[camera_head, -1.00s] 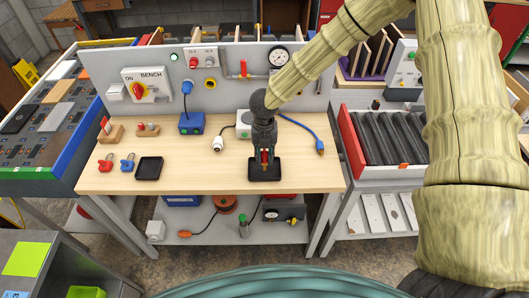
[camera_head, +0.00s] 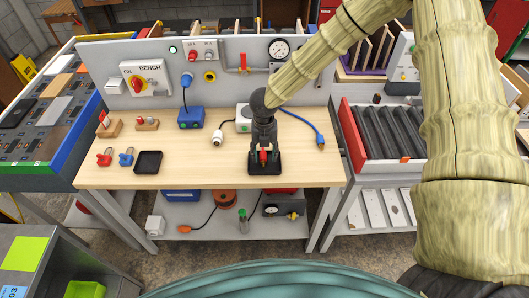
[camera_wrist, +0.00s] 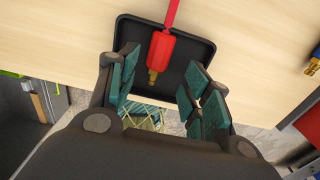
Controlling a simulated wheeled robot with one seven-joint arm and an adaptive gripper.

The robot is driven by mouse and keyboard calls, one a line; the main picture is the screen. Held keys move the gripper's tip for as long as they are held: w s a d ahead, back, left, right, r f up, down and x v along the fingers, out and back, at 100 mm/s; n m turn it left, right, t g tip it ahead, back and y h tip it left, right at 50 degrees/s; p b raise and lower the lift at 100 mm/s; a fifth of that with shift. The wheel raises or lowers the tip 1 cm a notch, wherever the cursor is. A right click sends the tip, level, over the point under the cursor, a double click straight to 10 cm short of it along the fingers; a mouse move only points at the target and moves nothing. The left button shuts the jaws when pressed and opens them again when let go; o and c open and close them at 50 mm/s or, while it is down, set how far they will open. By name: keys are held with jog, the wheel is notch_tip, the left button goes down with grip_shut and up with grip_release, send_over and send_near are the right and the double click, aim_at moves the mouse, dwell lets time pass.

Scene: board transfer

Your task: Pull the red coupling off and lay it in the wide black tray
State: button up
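The red coupling (camera_wrist: 160,52), with a brass tip, shows in the wrist view over the floor of the wide black tray (camera_wrist: 205,46). A red hose or strip runs from it past the tray's far rim. In the head view the coupling (camera_head: 263,157) shows just under my gripper (camera_head: 263,147), within the outline of the tray (camera_head: 265,171). My gripper (camera_wrist: 162,62) is open, its green-padded fingers apart on either side of the coupling with gaps visible. The coupling looks laid in the tray; its exact contact is hard to tell.
A smaller black tray (camera_head: 148,162) lies to the left, beside red and blue padlock-like pieces (camera_head: 126,156). A blue hose (camera_head: 302,124) lies to the right. A grey upright panel (camera_head: 228,90) stands behind. Wood between the two trays is clear.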

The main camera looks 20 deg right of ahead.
aim_at(264, 158)
jog(key=shift+r, duration=0.1)
notch_tip(264, 158, up, 12)
dwell(0.6)
dwell(0.5)
